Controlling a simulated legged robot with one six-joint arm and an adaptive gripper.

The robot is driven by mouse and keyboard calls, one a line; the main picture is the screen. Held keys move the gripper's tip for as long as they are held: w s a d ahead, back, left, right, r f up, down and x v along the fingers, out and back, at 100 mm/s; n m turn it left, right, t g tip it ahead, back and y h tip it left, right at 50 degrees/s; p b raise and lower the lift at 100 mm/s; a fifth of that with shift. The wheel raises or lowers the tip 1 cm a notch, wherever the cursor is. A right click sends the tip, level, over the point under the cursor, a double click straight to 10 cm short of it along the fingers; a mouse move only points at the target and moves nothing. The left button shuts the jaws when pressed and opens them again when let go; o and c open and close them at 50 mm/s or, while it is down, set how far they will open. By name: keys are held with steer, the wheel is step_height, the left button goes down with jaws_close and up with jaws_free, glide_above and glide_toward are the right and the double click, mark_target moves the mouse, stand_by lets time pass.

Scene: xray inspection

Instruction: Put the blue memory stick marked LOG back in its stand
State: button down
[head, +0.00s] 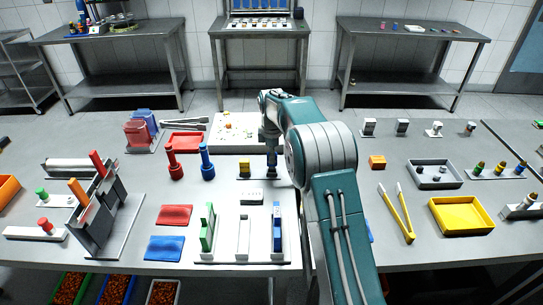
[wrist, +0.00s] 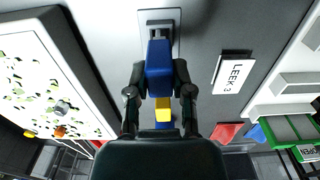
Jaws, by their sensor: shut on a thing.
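My gripper (wrist: 158,92) is shut on a blue stick (wrist: 158,62), which shows between its two fingers in the wrist view. No LOG marking is legible. A pale stand plate (wrist: 160,13) with a dark slot area lies at the stick's far end; I cannot tell whether the stick is in the slot or above it. A yellow block (wrist: 163,108) lies in line with the stick, with a bit of blue behind it. In the head view my gripper (head: 272,168) points down just right of the yellow block (head: 244,168); the held stick is mostly hidden there.
A white speckled board (head: 236,138) is behind. A rack with green (head: 207,227) and blue (head: 277,227) uprights is in front. An orange block (head: 377,162) is right.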

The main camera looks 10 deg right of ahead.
steer(key=shift+f, duration=1.15)
steer(key=shift+c, duration=2.1)
jaws_free()
step_height(320, 180, up, 12)
steer(key=shift+f, duration=0.1)
